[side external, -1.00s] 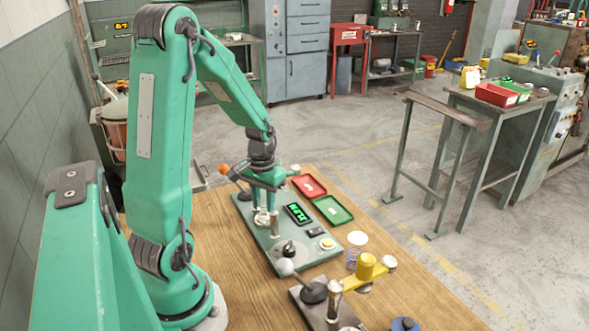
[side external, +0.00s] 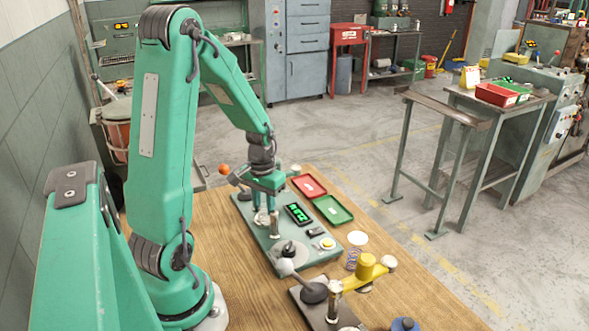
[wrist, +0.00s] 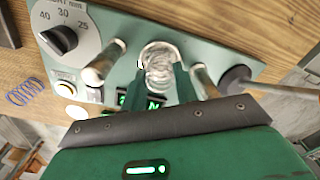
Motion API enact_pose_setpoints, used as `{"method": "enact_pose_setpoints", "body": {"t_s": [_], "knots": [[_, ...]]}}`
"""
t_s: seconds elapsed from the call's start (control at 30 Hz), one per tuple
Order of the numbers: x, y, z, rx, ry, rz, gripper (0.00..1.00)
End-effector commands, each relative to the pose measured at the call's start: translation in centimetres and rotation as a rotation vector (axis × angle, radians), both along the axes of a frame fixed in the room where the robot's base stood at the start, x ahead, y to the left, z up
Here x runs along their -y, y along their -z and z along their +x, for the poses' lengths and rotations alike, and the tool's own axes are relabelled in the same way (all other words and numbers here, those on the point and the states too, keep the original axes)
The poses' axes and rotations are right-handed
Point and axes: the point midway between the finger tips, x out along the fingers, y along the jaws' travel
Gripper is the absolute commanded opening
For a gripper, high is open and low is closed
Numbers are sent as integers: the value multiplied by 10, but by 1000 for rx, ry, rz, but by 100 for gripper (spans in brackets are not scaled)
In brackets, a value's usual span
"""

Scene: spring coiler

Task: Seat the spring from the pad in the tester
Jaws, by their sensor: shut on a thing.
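My gripper (wrist: 161,82) is shut on a silvery coiled spring (wrist: 158,62), with one finger on each side of it. The spring is over a round pale seat on the green tester (wrist: 125,60), between two metal posts. Whether its lower end touches the seat I cannot tell. In the side view my gripper (side external: 264,206) is low over the far half of the tester (side external: 283,256), and the spring is hard to make out there. The round white pad (side external: 357,238) looks bare.
An orange-knobbed lever (side external: 224,169) is left of my gripper. Red (side external: 309,186) and green (side external: 333,209) trays lie to the right. The tester carries a dial (wrist: 65,28) and a lit display (side external: 298,214).

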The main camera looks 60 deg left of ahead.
Motion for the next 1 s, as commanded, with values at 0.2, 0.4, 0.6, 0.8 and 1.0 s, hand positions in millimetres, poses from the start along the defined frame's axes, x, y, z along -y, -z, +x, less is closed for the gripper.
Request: {"method": "enact_pose_setpoints", "body": {"t_s": [0.2,0.4,0.6,0.8,1.0], "knots": [[0,0,0,0,0,0,17],[0,0,0,0,0,0,55],[0,0,0,0,0,0,59],[0,0,0,0,0,0,69],[0,-1,0,0,0,0,69]]}}
